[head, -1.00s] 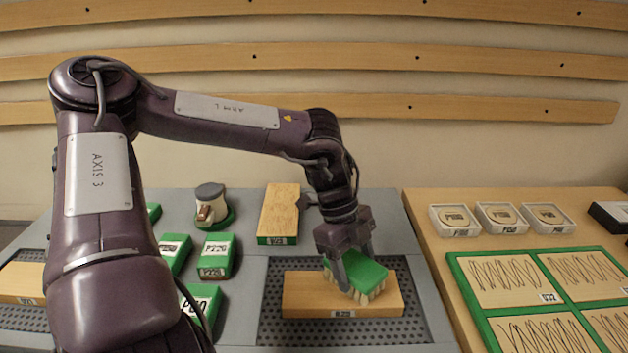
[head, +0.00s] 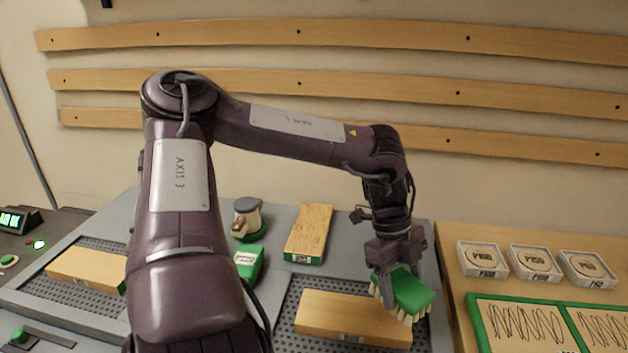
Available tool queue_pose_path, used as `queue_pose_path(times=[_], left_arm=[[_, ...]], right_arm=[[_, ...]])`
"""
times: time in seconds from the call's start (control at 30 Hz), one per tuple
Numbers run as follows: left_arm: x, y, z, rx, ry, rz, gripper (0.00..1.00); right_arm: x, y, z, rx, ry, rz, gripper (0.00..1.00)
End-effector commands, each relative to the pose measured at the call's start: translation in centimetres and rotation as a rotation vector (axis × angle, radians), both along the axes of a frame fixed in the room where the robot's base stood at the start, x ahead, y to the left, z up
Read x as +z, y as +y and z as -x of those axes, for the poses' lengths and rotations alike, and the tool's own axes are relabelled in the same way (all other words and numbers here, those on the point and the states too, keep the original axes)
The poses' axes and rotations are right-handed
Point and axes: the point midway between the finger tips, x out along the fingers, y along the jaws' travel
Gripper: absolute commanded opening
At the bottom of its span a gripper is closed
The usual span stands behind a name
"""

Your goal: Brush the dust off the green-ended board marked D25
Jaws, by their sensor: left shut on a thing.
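My left gripper (head: 402,284) is shut on a green-backed brush (head: 412,293) with pale bristle tufts. The brush is at the right end of a wooden board (head: 345,315) lying on a perforated panel. The bristles overlap the board's end in the picture; I cannot tell whether they touch it. This board has a small label on its front side, too small to read surely, and its right end is partly hidden by the brush. A second wooden board (head: 309,230) with a green front end and a label lies behind on the grey bench. I see no clear dust. My right gripper is not in view.
Another board (head: 86,270) lies on a left perforated panel (head: 75,297). A green box (head: 249,262) and a small grey-topped device (head: 247,217) stand mid-bench. At right are several white trays (head: 535,262) and a green-framed panel (head: 476,318). My left arm hides part of the bench.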

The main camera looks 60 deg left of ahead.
Motion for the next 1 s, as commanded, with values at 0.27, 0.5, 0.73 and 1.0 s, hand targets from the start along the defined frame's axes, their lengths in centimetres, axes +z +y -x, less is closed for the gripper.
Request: queue_pose_path(times=[0.27, 0.5, 0.73, 1.0], left_arm=[[3.1, 0.6, 0.1, 0.004, -0.003, 0.001, 0.38], [4.4, 1.0, 0.2, 0.006, -0.002, 0.001, 0.38], [4.5, 1.0, 0.2, 0.007, -0.001, 0.001, 0.38], [4.5, 1.1, 0.3, 0.022, -0.003, 0.003, 0.38]], right_arm=[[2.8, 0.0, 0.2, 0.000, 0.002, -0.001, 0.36], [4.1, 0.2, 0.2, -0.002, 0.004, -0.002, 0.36], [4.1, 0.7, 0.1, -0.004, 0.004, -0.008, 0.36], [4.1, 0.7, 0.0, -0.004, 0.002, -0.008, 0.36]])
